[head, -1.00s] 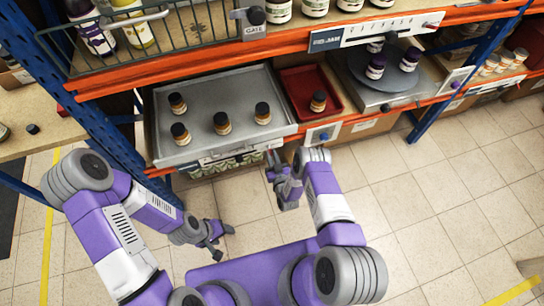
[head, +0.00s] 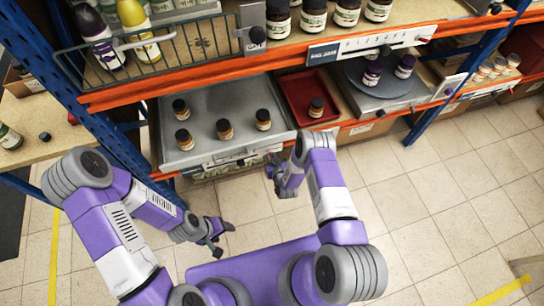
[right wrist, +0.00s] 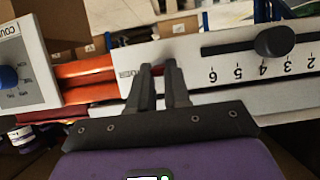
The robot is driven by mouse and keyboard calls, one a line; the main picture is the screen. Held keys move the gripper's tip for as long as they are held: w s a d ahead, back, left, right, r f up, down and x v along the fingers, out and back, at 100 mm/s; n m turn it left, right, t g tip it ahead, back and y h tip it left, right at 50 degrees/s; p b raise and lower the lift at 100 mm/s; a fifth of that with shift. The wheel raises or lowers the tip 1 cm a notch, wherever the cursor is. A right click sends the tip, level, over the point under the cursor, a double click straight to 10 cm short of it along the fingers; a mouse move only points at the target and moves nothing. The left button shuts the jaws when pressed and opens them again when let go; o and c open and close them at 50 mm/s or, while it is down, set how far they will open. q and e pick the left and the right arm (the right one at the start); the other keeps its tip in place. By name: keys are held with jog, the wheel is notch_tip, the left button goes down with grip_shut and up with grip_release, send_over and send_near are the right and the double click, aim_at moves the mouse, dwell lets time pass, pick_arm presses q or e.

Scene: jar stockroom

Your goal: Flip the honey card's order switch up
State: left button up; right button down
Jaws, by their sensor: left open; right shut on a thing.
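The honey card (head: 236,158) is the pale plate on the front edge of the lower shelf, under the grey tray. In the right wrist view, the card (right wrist: 222,76) appears upside down, with a numbered slot and a dark slider knob (right wrist: 275,42). My right gripper (head: 271,164) is at the card's right end in the head view. Its fingers (right wrist: 160,70) are nearly together there, shut on the small order switch, which they mostly hide. I cannot tell whether the switch is up or down. My left gripper (head: 224,240) is open and empty, low over the floor.
The grey tray (head: 215,95) holds several dark-lidded jars. A red tray (head: 297,92) with one jar and a round turntable (head: 385,85) are to its right. Another numbered card (head: 365,44) is above.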

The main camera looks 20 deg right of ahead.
jog(key=shift+w+r+g+p, duration=0.25)
jog(key=shift+r+g+p, duration=0.3)
jog(key=shift+g, duration=0.65)
jog(key=shift+w+r+g, duration=0.1)
jog(key=shift+r+g, duration=0.15)
jog(key=shift+g, duration=0.85)
jog(key=c, duration=1.1)
grip_release()
jog(key=shift+r, duration=0.1)
jog(key=p+v, duration=0.2)
jog(key=v, duration=0.5)
jog(key=shift+r+p, duration=0.2)
jog(key=shift+p, duration=0.15)
